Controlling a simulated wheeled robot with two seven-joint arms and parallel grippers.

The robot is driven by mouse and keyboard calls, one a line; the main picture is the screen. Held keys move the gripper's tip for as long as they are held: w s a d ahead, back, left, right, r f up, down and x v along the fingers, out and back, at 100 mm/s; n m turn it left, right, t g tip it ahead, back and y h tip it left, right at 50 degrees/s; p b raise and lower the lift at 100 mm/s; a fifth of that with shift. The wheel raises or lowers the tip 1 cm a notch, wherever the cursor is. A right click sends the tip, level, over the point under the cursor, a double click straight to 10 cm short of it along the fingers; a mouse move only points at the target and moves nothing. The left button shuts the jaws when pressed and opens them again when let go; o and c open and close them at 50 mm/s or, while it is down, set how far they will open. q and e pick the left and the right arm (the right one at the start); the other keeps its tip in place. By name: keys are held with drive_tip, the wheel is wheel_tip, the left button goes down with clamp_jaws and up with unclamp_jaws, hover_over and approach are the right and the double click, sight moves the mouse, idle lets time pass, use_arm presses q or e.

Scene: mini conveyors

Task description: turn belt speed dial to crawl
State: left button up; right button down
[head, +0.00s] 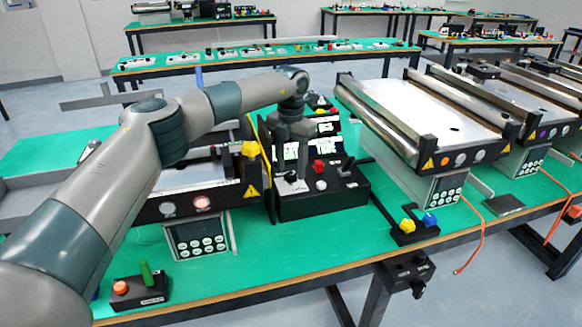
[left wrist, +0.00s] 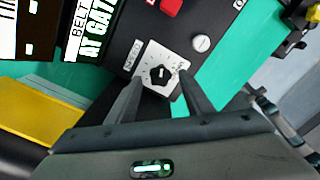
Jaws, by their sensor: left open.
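The belt speed dial (left wrist: 160,74) is a black knob with a white pointer mark on a white square plate, set in the black control box (head: 330,196). My left gripper (head: 291,168) reaches down over the left part of that box, above the dial's white plate (head: 290,187). In the left wrist view, the two dark fingers of my left gripper (left wrist: 159,84) are apart, one on each side of the dial. I cannot tell whether they touch it. The plate's printing is partly hidden by the fingers. My right gripper does not show.
A red button (head: 319,166), a silver button (head: 321,185) and a lever (head: 347,165) are on the same box. A mini conveyor (head: 195,206) stands to the left, another (head: 430,150) to the right.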

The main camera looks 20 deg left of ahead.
use_arm(q)
drive_tip(key=shift+f, duration=0.75)
drive_tip(key=c, duration=1.1)
